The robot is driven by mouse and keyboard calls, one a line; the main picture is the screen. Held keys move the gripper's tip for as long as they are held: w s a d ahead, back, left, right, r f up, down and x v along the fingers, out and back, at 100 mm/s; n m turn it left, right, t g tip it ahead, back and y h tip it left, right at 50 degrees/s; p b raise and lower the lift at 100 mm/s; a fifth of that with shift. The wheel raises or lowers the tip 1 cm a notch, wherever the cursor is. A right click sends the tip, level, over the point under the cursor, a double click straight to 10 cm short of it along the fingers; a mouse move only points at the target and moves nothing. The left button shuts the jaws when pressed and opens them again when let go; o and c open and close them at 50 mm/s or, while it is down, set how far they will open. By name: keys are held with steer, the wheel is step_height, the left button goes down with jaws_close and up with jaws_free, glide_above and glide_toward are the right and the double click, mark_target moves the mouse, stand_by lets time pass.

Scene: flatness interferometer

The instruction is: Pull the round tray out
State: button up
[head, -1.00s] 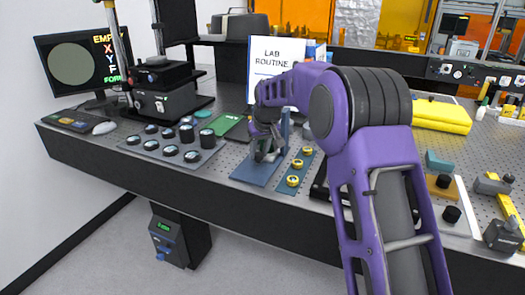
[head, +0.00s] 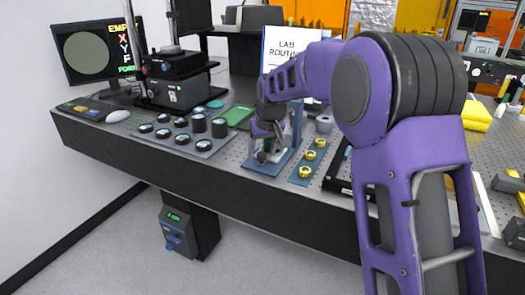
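The interferometer (head: 178,85), a black box-shaped instrument on a post, stands at the back left of the bench. I cannot single out the round tray for certain; a small dark teal round piece (head: 214,104) shows at the instrument's right foot. My gripper (head: 264,152) points down over a blue plate (head: 262,167) near the bench's front edge, right of and nearer than the instrument. The gripper is small and dark here, and I cannot tell whether its fingers are apart or hold anything.
A monitor (head: 88,57) reading "EMPTY", "X", "Y" and "FORM" stands at far left. A grey plate (head: 160,147) with several round pieces lies between the instrument and the front edge. A blue strip (head: 297,177) with gold rings lies right of my gripper. A control box (head: 178,232) hangs below.

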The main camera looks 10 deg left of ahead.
steer(key=p+v, duration=0.2)
steer(key=v, duration=1.5)
steer(key=shift+r, duration=0.3)
